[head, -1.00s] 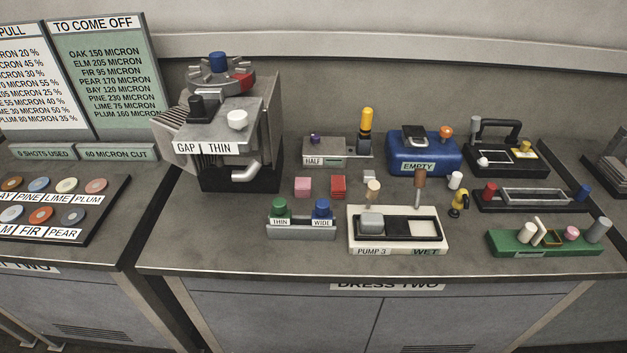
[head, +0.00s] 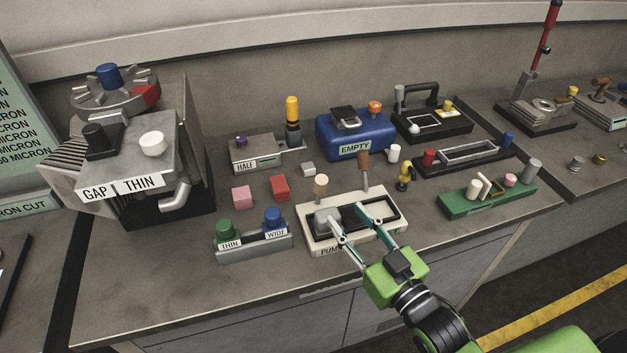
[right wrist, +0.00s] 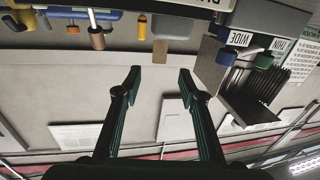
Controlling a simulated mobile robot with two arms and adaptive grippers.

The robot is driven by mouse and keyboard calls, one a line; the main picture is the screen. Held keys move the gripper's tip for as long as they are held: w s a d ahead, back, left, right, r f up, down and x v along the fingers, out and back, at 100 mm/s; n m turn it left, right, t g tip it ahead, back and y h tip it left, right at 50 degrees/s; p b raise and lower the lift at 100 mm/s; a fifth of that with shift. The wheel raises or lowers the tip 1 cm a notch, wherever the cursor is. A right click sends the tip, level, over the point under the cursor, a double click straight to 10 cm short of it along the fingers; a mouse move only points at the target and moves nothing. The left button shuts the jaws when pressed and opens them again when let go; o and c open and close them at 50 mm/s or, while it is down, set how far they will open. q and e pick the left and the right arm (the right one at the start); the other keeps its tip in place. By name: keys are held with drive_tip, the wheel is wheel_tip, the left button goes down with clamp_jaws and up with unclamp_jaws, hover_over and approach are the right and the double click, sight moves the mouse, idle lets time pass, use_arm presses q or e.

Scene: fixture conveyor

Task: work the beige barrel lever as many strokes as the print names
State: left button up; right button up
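The white pump tray (head: 385,239) stands near the front edge of the bench; its front print is partly covered by my right gripper, with "PUM" readable. A lever with a beige barrel (head: 320,184) rises upright at its back left. A lever with a brown barrel (head: 363,160) stands to its right. A grey block (head: 326,221) sits in the tray's left half. My right gripper (head: 342,211) is open, its fingers over the tray in the picture, in front of the beige barrel and apart from it. The fingers (right wrist: 160,75) look empty in the right wrist view. My left gripper is out of view.
A grey holder (head: 254,248) with green THIN and blue WIDE knobs stands left of the tray. Pink (head: 242,197) and red (head: 280,187) blocks lie behind it. A blue EMPTY box (head: 375,146) is behind, and a green rack (head: 465,203) stands right. Front left bench is clear.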

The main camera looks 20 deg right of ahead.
sight(325, 188)
drive_tip(key=p+x, duration=0.1)
drive_tip(key=x, duration=0.9)
drive_tip(key=shift+w+p, duration=0.35)
drive_tip(key=shift+p, duration=0.05)
drive_tip(key=shift+x, duration=0.75)
drive_tip(key=shift+a, duration=0.1)
clamp_jaws()
